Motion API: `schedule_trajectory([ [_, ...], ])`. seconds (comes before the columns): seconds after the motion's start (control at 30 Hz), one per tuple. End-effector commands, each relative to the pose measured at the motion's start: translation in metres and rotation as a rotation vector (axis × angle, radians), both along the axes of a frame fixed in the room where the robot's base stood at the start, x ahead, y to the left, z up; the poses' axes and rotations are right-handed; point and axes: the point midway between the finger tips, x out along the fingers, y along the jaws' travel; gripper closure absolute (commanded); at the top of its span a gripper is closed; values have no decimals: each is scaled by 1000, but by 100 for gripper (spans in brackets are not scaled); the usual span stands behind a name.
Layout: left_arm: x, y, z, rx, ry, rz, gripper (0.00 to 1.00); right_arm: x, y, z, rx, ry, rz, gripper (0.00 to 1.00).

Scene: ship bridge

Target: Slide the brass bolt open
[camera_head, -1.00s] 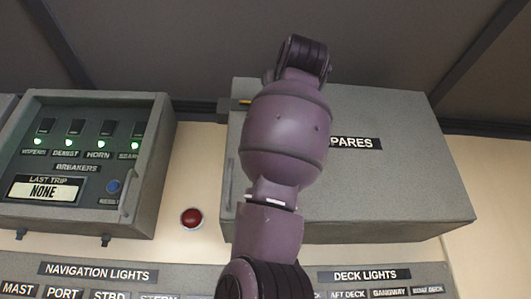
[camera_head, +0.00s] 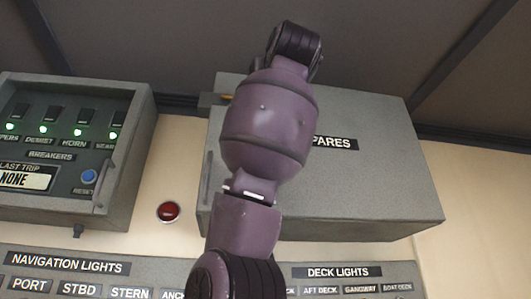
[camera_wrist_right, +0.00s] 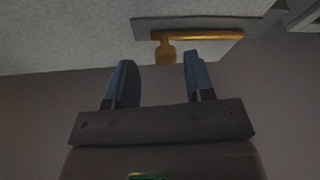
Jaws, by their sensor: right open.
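The brass bolt (camera_wrist_right: 200,36) lies across a dark mounting plate (camera_wrist_right: 150,27) in the right wrist view. Its round knob (camera_wrist_right: 165,53) hangs below the rod, toward my fingers. In the head view only a small yellow bit of the bolt (camera_head: 228,97) shows at the upper left of the SPARES locker (camera_head: 385,180). My right gripper (camera_wrist_right: 158,58) is open, and the knob appears between its fingertips. I cannot tell how deep the knob sits between them. In the head view my right arm hides part of the locker, and its gripper is hidden. My left gripper is out of view.
Left of the locker is a breakers box (camera_head: 125,175) with lit green lamps and a handle. A red button (camera_head: 168,212) sits on the wall between them. Labelled light panels (camera_head: 165,262) run below. The dark ceiling (camera_head: 150,40) is above.

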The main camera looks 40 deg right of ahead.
Motion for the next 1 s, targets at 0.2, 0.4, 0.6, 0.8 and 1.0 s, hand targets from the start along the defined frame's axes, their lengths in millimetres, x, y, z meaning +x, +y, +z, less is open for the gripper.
schedule_trajectory([
  [0.2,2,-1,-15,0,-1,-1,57,-34,18,-18,-1,-2,0,52],
  [0.4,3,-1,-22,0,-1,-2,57,-56,29,-27,0,-1,-1,52],
  [0.6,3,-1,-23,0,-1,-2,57,-65,33,-30,0,0,0,52],
  [0.8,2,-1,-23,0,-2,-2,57,-66,33,-30,0,0,0,52],
  [1.0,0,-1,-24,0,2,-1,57,-66,33,-30,0,0,-1,52],
])
